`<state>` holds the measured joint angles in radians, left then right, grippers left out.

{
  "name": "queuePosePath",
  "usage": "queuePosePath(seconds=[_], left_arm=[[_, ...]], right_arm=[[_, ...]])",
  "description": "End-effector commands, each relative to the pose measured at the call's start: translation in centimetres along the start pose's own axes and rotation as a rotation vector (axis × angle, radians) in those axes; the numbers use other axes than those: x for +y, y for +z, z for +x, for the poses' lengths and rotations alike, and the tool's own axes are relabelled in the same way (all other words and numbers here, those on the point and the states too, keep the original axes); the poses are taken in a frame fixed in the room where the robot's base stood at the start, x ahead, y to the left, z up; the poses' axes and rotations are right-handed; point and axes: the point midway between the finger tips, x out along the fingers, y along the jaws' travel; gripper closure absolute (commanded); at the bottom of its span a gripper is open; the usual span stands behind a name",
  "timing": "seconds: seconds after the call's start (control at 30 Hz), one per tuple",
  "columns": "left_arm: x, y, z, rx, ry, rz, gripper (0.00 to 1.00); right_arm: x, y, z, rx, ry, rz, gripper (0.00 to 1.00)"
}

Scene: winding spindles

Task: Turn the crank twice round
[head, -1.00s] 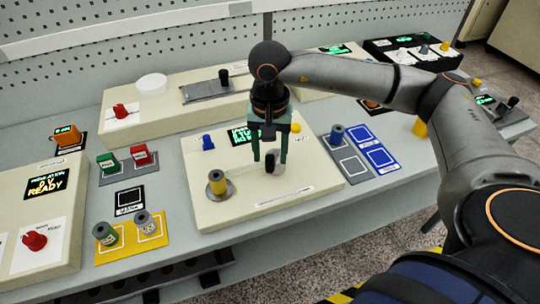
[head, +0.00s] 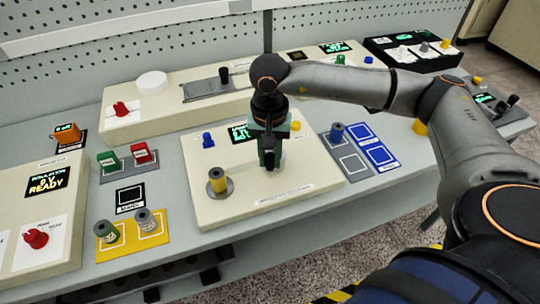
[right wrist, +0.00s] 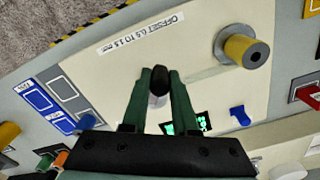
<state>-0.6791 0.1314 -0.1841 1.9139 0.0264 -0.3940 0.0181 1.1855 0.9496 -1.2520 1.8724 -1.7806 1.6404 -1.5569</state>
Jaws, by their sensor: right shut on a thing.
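The crank's dark knob (right wrist: 158,79) shows between my right fingertips in the right wrist view. In the head view the gripper largely hides the crank. My right gripper (head: 270,157) points down over the cream winding panel (head: 225,212) and is shut on the knob; its fingertips also show in the right wrist view (right wrist: 158,84). The crank's arm and angle cannot be made out. A yellow-cored spindle (head: 218,182) stands on the panel, left of the gripper. A lit green display (head: 239,134) is partly hidden behind the gripper. My left gripper is not in view.
A blue knob (head: 207,140) is at the panel's back left. A yellow tray (head: 131,243) with two spools lies left of the panel. A blue-and-grey marked card (head: 352,164) with a blue peg lies right. The panel's front strip is clear.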

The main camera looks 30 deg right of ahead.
Motion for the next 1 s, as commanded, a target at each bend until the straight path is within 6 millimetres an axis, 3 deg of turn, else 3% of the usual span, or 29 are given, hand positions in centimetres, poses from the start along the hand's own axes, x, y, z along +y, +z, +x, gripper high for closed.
queuePosePath(seconds=[0.43, 0.7, 1.0], left_arm=[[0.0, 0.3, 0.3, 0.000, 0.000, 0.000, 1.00], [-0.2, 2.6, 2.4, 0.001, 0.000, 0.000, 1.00], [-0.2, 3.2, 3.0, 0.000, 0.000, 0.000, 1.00]], right_arm=[[-0.1, -0.1, 0.2, 0.001, -0.001, 0.021, 1.00], [-1.4, -0.5, 0.4, 0.002, -0.004, 0.270, 1.00], [-2.0, -0.8, -0.1, 0.001, -0.002, 0.425, 1.00]])
